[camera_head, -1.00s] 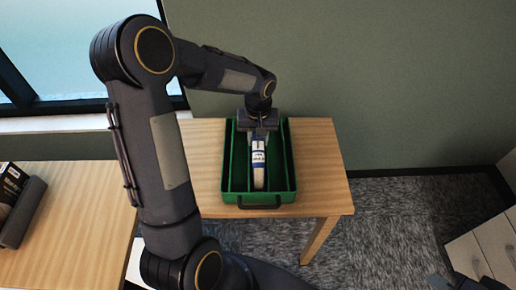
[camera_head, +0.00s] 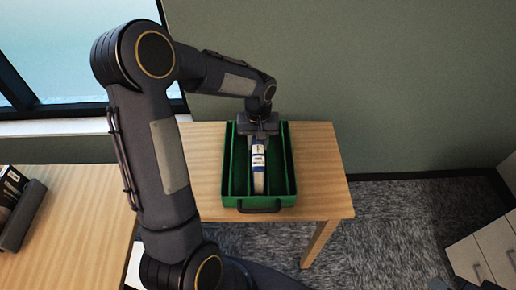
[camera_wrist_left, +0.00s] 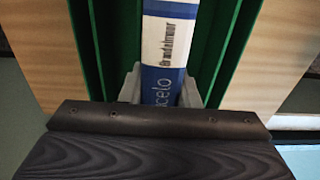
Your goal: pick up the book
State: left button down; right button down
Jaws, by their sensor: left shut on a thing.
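The book (camera_head: 259,169) stands with its narrow white and blue spine up in the middle compartment of the green tray (camera_head: 259,202). In the left wrist view, the printed spine (camera_wrist_left: 168,40) runs up between the two grey fingers. My left gripper (camera_head: 258,138) points down over the far part of the tray. Its fingers (camera_wrist_left: 160,88) are shut on the book, one on each side. The book's lower part is hidden inside the tray. Part of my right gripper (camera_head: 466,284) shows at the bottom right edge, cut off, so its jaws cannot be judged.
The tray has thin lengthwise dividers and a dark front handle, and stands on a wooden table (camera_head: 325,185). Another wooden surface (camera_head: 85,225) at left bears a dark holder (camera_head: 22,215) with dark items. A white drawer unit (camera_head: 490,250) stands at right. Carpet lies between.

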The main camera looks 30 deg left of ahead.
pick_arm(q)
jog(key=shift+r+p, duration=0.4)
jog(key=shift+r, duration=0.1)
notch_tip(320, 180, up, 10)
jog(key=shift+f+b, duration=0.2)
jog(key=shift+b, duration=0.3)
